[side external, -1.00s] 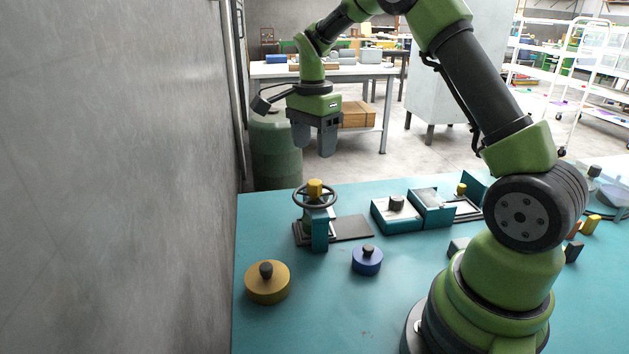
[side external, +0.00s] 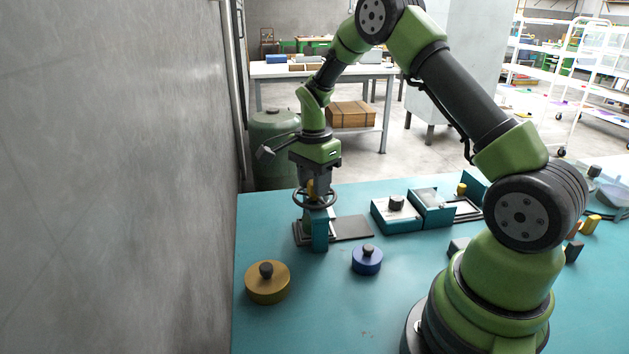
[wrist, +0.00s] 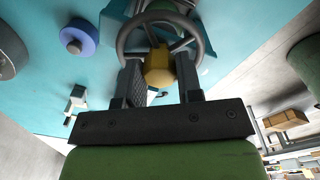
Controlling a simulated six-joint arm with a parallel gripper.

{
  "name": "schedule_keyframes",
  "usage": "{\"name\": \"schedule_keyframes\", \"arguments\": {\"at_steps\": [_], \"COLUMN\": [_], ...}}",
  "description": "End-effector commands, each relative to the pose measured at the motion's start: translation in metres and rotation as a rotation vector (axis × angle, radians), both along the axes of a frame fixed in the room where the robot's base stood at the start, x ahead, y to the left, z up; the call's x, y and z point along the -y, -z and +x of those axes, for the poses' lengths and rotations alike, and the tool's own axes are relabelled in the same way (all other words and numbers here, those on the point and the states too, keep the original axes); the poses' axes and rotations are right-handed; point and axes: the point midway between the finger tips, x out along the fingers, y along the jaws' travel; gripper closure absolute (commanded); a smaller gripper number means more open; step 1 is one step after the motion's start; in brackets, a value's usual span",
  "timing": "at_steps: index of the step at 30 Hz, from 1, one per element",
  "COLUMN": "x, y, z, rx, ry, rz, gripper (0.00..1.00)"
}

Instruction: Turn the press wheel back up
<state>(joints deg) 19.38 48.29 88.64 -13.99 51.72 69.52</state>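The press wheel (side external: 328,204) is a dark spoked ring with a yellow knob (side external: 311,187) at its centre, on top of the small teal press (side external: 319,235). In the wrist view the wheel (wrist: 198,30) and its knob (wrist: 158,68) show close up. My gripper (side external: 314,187) points down over the wheel. The fingers partly hide the knob in the side view.
Teal boxes (side external: 397,216) stand to the right. A grey wall (side external: 120,180) rises close on the left. The front middle of the teal table (side external: 330,310) is clear.

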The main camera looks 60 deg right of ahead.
Motion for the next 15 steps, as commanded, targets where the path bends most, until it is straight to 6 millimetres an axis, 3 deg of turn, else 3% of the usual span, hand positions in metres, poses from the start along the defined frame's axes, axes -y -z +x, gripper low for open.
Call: {"name": "schedule_keyframes", "arguments": {"at_steps": [3, 15], "x": [0.0, -0.0002], "y": [-0.0003, -0.0005], "z": [-0.0001, 0.0], "rx": [0.0, 0.0], "ry": [0.0, -0.078], "rz": [0.0, 0.001], "gripper": [0.9, 0.9]}}
